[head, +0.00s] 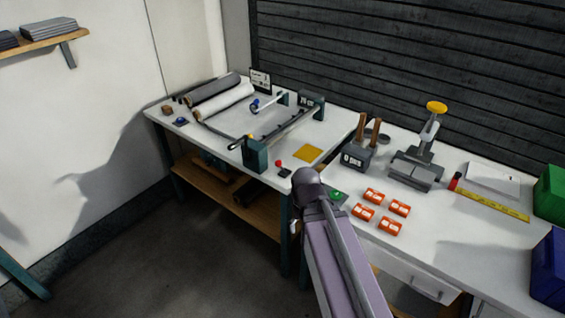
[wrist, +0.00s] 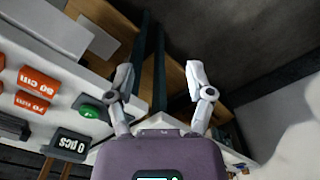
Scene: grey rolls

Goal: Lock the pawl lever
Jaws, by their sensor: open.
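No part in view can be surely told as the pawl lever. On the roll stand, a small orange-yellow knob (head: 249,136) sits by the near teal end block (head: 256,155). A red-knobbed lever (head: 279,164) stands on the table just right of that block. A blue-ended handle (head: 255,104) lies farther back by the rolls. My gripper (wrist: 158,76) is open and empty in the wrist view, its two fingers wide apart over the table edge and floor side. In the head view my arm hides most of it. Neither lever shows clearly in the wrist view.
A green button (head: 336,194), several orange blocks (head: 374,195), a "0 pcs" counter (head: 353,158) and a yellow-knobbed press (head: 417,170) stand on the right table. A yellow pad (head: 307,153) lies near the seam. Grey and white rolls (head: 222,102) lie at back left.

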